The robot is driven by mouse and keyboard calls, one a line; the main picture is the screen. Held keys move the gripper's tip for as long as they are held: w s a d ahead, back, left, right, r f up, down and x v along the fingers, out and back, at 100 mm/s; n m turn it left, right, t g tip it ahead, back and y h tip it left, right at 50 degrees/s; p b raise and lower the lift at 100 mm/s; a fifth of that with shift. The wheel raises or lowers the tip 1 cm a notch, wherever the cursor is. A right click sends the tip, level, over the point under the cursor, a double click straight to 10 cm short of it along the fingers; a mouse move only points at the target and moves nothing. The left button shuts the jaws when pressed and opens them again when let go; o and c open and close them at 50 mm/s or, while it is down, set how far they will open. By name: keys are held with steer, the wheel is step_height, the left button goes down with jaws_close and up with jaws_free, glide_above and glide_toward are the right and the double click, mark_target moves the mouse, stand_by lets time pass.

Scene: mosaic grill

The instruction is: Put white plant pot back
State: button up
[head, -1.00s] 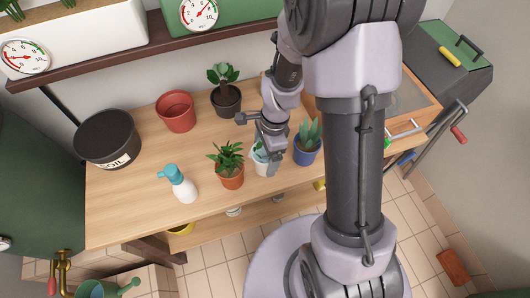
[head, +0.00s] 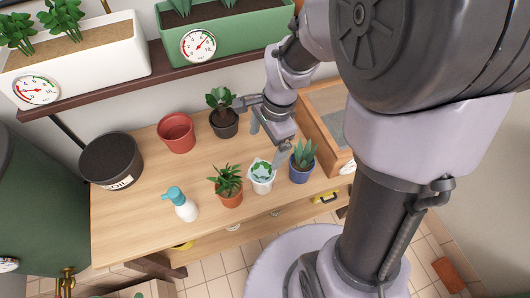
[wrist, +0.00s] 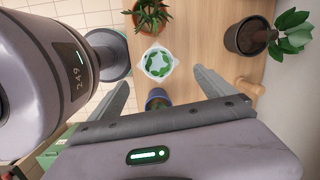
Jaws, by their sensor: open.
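The white plant pot (head: 262,183), with green leaves in its top, stands upright on the wooden bench between a terracotta pot (head: 231,199) and a blue pot (head: 300,175). My gripper (head: 269,140) is open and empty, above and behind the white pot, apart from it. In the wrist view the white pot (wrist: 158,77) is beyond the open fingertips (wrist: 163,80), seen from above. The blue pot (wrist: 158,95) shows between the fingers, partly hidden by my gripper.
A dark pot (head: 224,128) and an empty red pot (head: 177,138) stand at the back. A spray bottle (head: 186,209) and a black soil bucket (head: 110,160) are to the left. A wooden box (head: 322,120) is right. The bench's left middle is clear.

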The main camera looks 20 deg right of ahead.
steer(key=s+a+r+n+t, duration=0.2)
steer(key=s+r+n, duration=0.4)
steer(key=r, duration=0.2)
steer(key=s+a+r+n+t, duration=0.3)
steer(key=s+r+n, duration=0.2)
steer(key=s+r, duration=0.1)
steer(key=shift+s+r+n, duration=0.25)
steer(key=shift+r+n, duration=0.15)
steer(key=shift+r, duration=0.45)
step_height(320, 180, down, 5)
steer(key=b, duration=0.5)
